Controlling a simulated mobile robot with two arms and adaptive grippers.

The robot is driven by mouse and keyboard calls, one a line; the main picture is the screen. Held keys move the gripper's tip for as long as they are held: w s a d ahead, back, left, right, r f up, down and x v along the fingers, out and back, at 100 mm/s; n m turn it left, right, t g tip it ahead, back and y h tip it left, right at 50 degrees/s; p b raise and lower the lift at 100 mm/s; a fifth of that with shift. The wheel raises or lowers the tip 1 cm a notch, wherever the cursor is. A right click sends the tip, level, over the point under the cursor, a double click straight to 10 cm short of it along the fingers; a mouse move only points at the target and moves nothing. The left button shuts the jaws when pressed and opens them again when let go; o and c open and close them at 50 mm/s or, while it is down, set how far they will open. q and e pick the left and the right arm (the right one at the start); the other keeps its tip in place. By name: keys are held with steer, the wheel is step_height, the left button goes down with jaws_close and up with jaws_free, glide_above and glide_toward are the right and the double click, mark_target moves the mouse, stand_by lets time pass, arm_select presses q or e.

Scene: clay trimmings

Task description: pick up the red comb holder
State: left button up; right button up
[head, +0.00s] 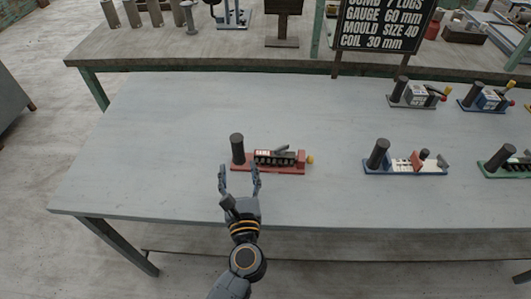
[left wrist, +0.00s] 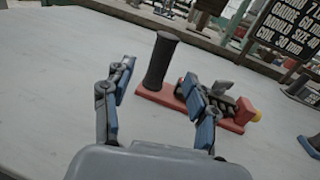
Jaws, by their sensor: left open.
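The red comb holder (head: 283,169) lies on the grey table, a low red base with a dark upright cylinder at its left end, a black comb-like part and a yellow knob at its right end. In the left wrist view the red comb holder (left wrist: 179,103) is ahead, its right part partly hidden behind the right finger. My left gripper (head: 239,174) is open and empty, just in front of the holder's left end. In the left wrist view its fingers (left wrist: 155,98) are spread apart, with the dark cylinder showing between them. My right gripper is not in view.
A blue-based holder (head: 405,172) stands to the right, a green-based one (head: 507,163) at the right edge. A grey holder (head: 417,96) and another blue one (head: 486,99) stand farther back. A black sign (head: 384,25) stands behind. The table's left part is clear.

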mark_target(238, 152)
arm_select(q)
steer(key=w, duration=0.3)
steer(key=shift+w+a, duration=0.35)
steer(key=shift+w, duration=0.05)
steer(key=shift+w+f, duration=0.1)
steer(key=shift+w, duration=0.1)
steer(key=w, duration=0.1)
steer(key=w+p, duration=0.1)
steer(key=w, duration=0.2)
steer(key=shift+w+a+f, duration=0.1)
steer(key=shift+a+f, duration=0.15)
steer(key=shift+f, duration=0.15)
steer(key=shift+w+f, duration=0.1)
steer(key=shift+w, duration=0.25)
jaws_close()
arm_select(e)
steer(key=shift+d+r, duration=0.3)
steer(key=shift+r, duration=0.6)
